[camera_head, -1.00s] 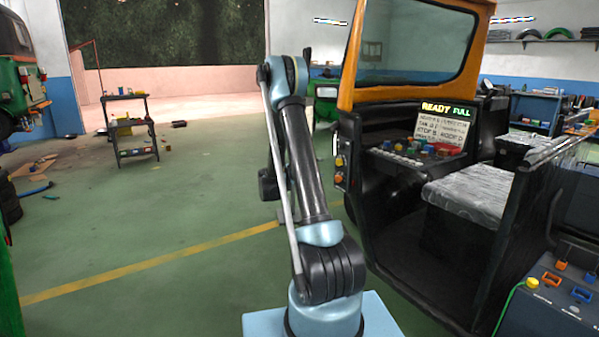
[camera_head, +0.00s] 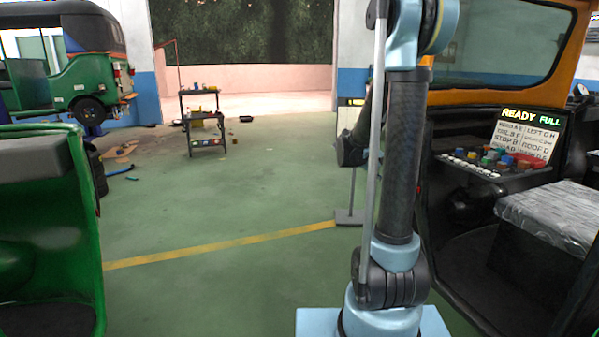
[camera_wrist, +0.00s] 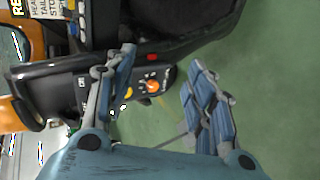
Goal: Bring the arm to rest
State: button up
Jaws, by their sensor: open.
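My arm stands upright in the right half of the head view, folded at the elbow near the top edge. My gripper (camera_wrist: 165,95) shows in the wrist view with its two blue fingers spread apart and nothing between them. Past the fingers are the green floor and a black panel edge of the orange and black rickshaw, with an orange knob (camera_wrist: 152,86).
The rickshaw cab (camera_head: 470,97) with a lit READY FULL sign (camera_head: 531,116) stands close on the right. A green vehicle (camera_head: 45,215) is near on the left, another (camera_head: 75,65) behind it. A shelf cart (camera_head: 204,120) stands farther back. The middle floor is clear.

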jog(key=s+a+f+m+y, duration=0.1)
jog(key=s+a+f+y, duration=0.2)
jog(key=s, duration=0.7)
jog(key=s+a+f+m+g+y, duration=0.1)
jog(key=s+a+f+y, duration=0.2)
jog(key=s+a, duration=0.4)
jog(key=s+a+f+m+y, duration=0.1)
jog(key=s+a+f+y, duration=0.2)
jog(key=s, duration=1.2)
jog(key=a+y, duration=0.1)
jog(key=a, duration=0.2)
jog(key=shift+s+g+y, duration=0.2)
jog(key=shift+g+y, duration=0.1)
jog(key=shift+y, duration=0.1)
jog(key=shift+w+f, duration=0.25)
jog(key=shift+w, duration=0.2)
